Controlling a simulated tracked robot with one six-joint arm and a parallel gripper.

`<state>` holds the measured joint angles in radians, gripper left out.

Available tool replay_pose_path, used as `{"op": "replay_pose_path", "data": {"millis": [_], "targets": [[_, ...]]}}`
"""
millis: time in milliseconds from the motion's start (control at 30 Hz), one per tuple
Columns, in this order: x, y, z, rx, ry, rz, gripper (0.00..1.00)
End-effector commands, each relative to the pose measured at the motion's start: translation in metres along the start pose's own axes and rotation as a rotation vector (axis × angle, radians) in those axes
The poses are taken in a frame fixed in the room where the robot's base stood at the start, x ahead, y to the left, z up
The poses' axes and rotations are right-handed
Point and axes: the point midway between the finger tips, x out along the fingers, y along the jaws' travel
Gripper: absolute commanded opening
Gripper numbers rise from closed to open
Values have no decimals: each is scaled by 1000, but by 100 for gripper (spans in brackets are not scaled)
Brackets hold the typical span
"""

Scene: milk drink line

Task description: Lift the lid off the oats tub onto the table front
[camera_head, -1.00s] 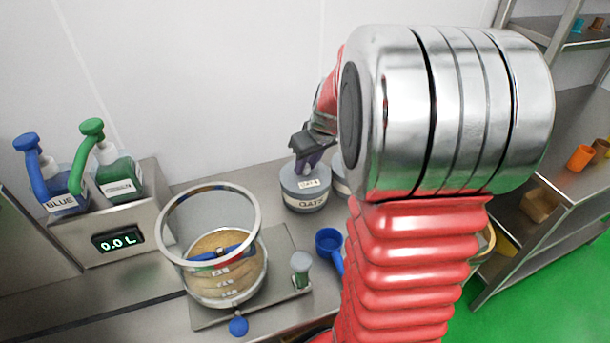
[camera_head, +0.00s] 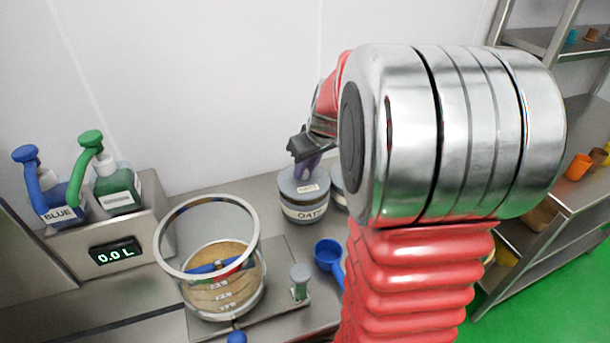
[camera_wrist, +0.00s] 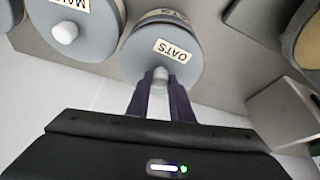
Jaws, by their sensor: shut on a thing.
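The oats tub (camera_head: 304,212) stands on the steel table, a pale tub with an OATS label on its side. Its grey lid (camera_head: 303,181) is on top of it. In the wrist view the lid (camera_wrist: 186,57) shows its own OATS label and a pale knob (camera_wrist: 160,74). My gripper (camera_head: 306,168) is over the lid; in the wrist view its dark fingers (camera_wrist: 160,86) are shut on the knob. The lid appears seated or only slightly raised; I cannot tell which. The far side of the tub is hidden.
A similar lidded tub (camera_wrist: 70,25) stands close beside the oats tub. A blue scoop (camera_head: 328,254) lies in front. A pot with a ring-shaped rim (camera_head: 225,310) and the blue and green pump bottles (camera_head: 118,192) are left. My arm hides the table's right part.

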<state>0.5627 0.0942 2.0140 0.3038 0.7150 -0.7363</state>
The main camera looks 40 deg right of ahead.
Motion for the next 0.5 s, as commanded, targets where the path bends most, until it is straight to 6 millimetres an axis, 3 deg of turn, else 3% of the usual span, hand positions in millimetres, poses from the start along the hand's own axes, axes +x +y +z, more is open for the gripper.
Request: {"op": "replay_pose_path", "data": {"millis": [300, 500], "targets": [[-52, 0, -22, 0, 4, 2, 0], [-69, 0, -29, -1, 1, 1, 0]]}}
